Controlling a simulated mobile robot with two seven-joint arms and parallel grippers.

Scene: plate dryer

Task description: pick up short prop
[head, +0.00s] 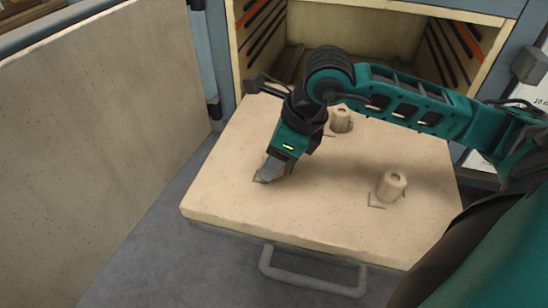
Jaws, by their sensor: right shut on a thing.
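My right gripper (270,172) reaches down to the left part of a beige slab (290,215) and is shut on a short prop, which is mostly hidden behind the fingers and still low at the slab's surface. I cannot tell whether it touches the slab. Another round beige prop (391,186) with a hole in its top stands upright on the right of the slab. A third similar prop (341,121) stands towards the back, partly behind my right arm. My left gripper is not in view.
Behind the slab is an open chamber (297,55) with dark and orange rods along its side walls. A large open door panel (90,130) stands at the left. A grey handle (312,285) sticks out at the slab's front. The slab's front middle is clear.

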